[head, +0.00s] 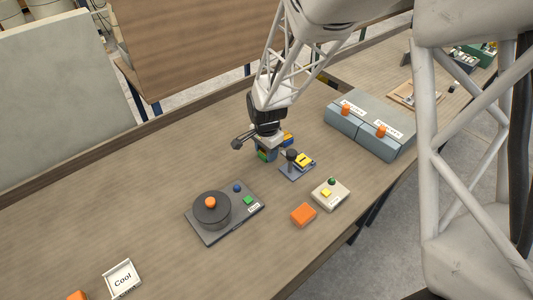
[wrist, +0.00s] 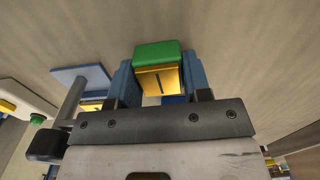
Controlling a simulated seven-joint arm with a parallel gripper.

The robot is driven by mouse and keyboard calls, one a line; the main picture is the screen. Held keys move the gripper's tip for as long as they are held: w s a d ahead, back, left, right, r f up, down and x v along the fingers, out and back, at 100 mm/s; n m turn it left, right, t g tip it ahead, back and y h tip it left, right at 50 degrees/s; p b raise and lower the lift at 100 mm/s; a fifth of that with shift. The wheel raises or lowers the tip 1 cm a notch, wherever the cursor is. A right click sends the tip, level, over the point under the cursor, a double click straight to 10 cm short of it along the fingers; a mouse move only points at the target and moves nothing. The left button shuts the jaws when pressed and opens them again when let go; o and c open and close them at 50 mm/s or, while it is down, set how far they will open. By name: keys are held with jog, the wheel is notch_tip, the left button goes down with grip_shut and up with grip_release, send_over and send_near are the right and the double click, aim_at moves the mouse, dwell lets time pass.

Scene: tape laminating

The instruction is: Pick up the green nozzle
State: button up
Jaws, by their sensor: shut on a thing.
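The green nozzle (wrist: 157,53) shows in the wrist view as a green block on a gold body, between the two blue fingers of my gripper (wrist: 158,82). My gripper is shut on it. In the head view my gripper (head: 265,148) hangs down over the table behind the small stand, and a bit of green (head: 263,155) shows at its fingertips. Whether the nozzle touches the table is hard to tell.
A blue-based stand (head: 297,168) with a dark post and yellow piece is close by, right of my gripper. A white button box (head: 330,194), orange block (head: 303,215), dark turntable plate (head: 225,212) and grey boxes (head: 370,124) surround it. The table's left is mostly clear.

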jog(key=shift+r, duration=0.15)
notch_tip(320, 180, up, 10)
jog(key=shift+f, duration=0.15)
dwell(0.7)
jog(key=shift+d, duration=0.1)
dwell(0.4)
jog(key=d, duration=0.3)
jog(key=s+d, duration=0.1)
jog(key=d, duration=0.3)
jog(key=s+d, duration=0.1)
jog(key=d, duration=0.3)
jog(key=shift+s+d+f, duration=0.1)
jog(key=shift+d+f, duration=0.05)
jog(key=shift+f, duration=0.25)
jog(key=shift+f, duration=0.2)
jog(key=shift+f, duration=2.5)
